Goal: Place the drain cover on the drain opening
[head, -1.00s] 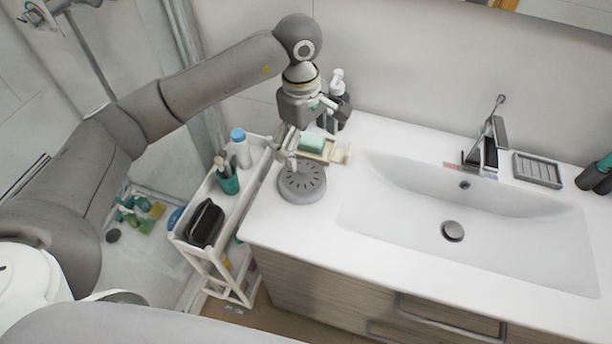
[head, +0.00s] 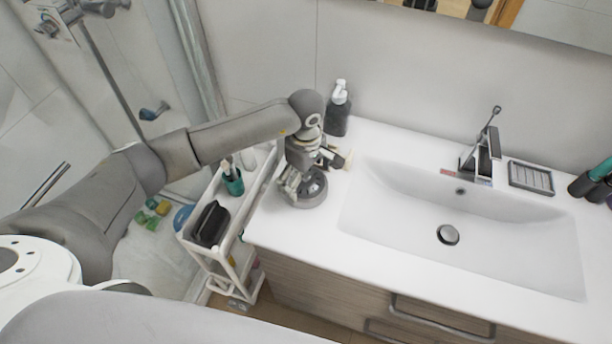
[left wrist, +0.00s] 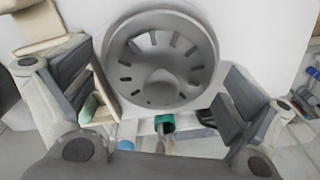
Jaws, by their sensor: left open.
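The drain cover, a grey round disc with radial slots and a central knob (head: 315,191), lies on the white counter left of the sink. In the left wrist view the drain cover (left wrist: 192,42) is centred beyond the fingers. My left gripper (head: 297,187) is open at the cover and hides part of it in the head view. In the left wrist view its two fingers stand apart, one each side of the cover; contact is unclear. The sink's drain (head: 447,235) has a round metal piece in it. My right gripper is not in view.
A white cart (head: 228,248) with a teal cup (head: 233,183) and a black item (head: 211,223) stands left of the counter. A dark pump bottle (head: 338,115) stands behind the gripper. A faucet (head: 484,152) and grey soap dish (head: 531,178) are at the back.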

